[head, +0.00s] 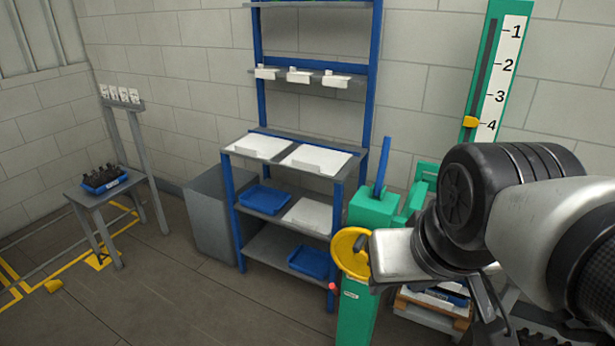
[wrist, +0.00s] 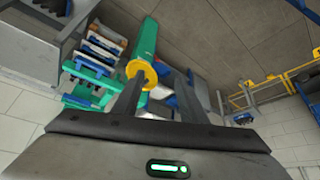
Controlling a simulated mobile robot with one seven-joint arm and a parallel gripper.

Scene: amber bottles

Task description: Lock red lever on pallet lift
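The pallet lift has a green post (head: 357,310) with a yellow handwheel (head: 350,254) at its top. A small red knob (head: 333,287), which looks like the end of the red lever, sticks out at the post's left side below the wheel. In the wrist view, the green post (wrist: 147,38) and yellow wheel (wrist: 140,70) lie beyond the fingers. My gripper (wrist: 160,82) is open, its two dark fingers spread with nothing held. I cannot make out the red lever in the wrist view. In the head view, my arm hides the fingers and part of the lift.
A blue-framed shelf (head: 237,222) with blue trays stands just left of the lift. A green scale (head: 481,75) with a yellow pointer near 4 is behind. A loaded pallet (head: 428,312) sits low behind my arm. The floor at front left is mostly clear.

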